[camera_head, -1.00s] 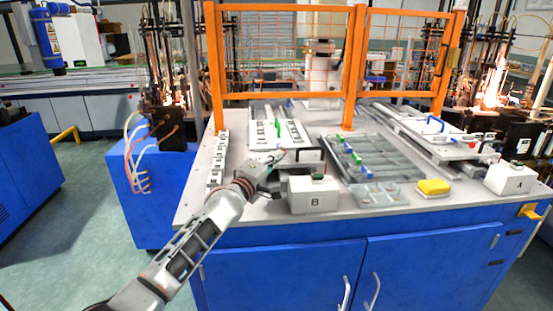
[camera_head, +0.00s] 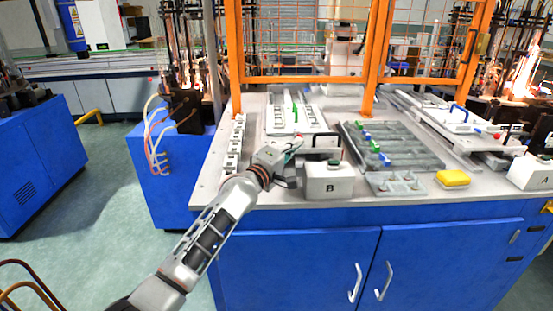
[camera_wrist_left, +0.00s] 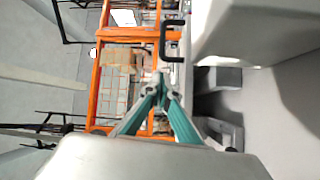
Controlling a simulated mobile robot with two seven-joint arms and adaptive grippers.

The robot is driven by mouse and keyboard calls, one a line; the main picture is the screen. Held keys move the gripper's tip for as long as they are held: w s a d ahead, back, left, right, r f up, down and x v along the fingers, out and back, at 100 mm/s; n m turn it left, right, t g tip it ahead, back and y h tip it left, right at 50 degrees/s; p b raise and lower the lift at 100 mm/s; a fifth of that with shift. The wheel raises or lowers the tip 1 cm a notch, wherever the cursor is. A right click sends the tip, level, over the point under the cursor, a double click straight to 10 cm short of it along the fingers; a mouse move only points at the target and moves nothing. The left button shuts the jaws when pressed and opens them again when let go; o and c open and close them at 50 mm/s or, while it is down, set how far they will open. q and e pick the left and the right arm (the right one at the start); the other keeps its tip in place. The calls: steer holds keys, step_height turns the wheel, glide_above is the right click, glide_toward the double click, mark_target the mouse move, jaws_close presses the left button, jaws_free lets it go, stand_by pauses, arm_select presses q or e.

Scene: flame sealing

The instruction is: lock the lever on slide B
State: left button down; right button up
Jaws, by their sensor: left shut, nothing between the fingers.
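Slide B (camera_head: 289,117) is a pale plate with rows of slots and a green piece on it, lying behind the white box marked B (camera_head: 328,188). A black handle (camera_head: 326,138) stands at its near end; a black handle also shows in the left wrist view (camera_wrist_left: 166,38). My left gripper (camera_head: 294,145) is at the near end of the slide, left of the handle and behind the box. In the left wrist view its teal fingers (camera_wrist_left: 161,82) meet at the tips, shut and empty. A small red spot shows near the fingertips; I cannot make out the lever clearly. My right gripper is out of view.
A grey tray (camera_head: 415,158) with green and blue pieces lies right of slide B. A yellow block (camera_head: 453,178) and a second slide (camera_head: 455,117) are farther right. An orange mesh guard (camera_head: 370,60) stands behind. A white slotted strip (camera_head: 235,145) lies at the table's left edge.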

arm_select(q)
steer(key=w+a+v, duration=0.1)
steer(key=v, duration=0.9)
steer(key=shift+s+a, duration=0.15)
steer(key=shift+a, duration=0.05)
steer(key=shift+f, duration=0.2)
